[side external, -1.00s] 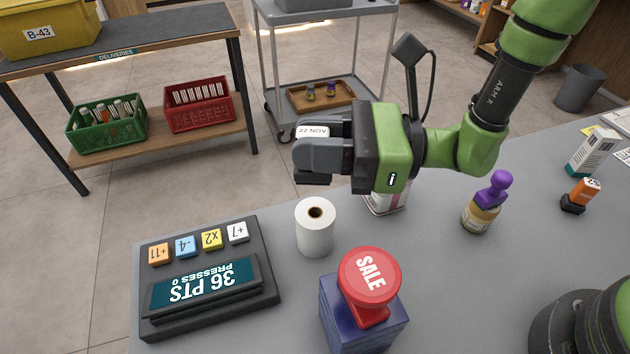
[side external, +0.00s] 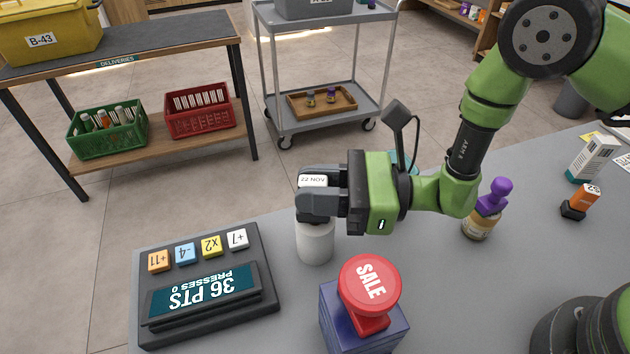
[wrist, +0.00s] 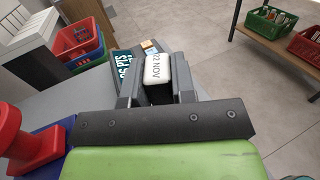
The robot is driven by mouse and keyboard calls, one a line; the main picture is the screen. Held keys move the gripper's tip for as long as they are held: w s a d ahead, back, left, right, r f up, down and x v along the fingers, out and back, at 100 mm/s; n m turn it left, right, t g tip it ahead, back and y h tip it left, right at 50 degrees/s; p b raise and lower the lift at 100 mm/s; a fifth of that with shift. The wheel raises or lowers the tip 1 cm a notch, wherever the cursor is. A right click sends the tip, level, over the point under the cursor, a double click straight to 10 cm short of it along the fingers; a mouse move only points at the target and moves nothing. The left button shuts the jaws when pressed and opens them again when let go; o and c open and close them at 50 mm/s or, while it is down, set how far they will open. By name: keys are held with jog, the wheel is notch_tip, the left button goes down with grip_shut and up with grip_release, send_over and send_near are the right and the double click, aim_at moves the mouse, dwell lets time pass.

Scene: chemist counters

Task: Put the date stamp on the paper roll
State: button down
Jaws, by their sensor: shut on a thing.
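The date stamp, with a white top reading "22 NOV" (side external: 313,180), is held between the fingers of my gripper (side external: 316,197). It also shows between the jaws in the wrist view (wrist: 159,69). The white paper roll (side external: 316,245) stands upright on the grey counter, directly below my gripper in the side view. The roll's top is hidden by the fingers and stamp. I cannot tell whether the stamp touches the roll. The roll is hidden in the wrist view.
A points device (side external: 207,284) lies left of the roll. A red SALE stamp (side external: 370,283) on a blue box (side external: 362,326) stands in front. A purple-topped bottle (side external: 484,212) stands to the right. Bare counter (side external: 440,280) lies between bottle and SALE stamp.

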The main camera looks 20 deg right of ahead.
jog(key=shift+f, duration=0.25)
jog(key=c, duration=0.9)
grip_release()
jog(key=shift+c, duration=0.2)
jog(key=shift+r, duration=0.1)
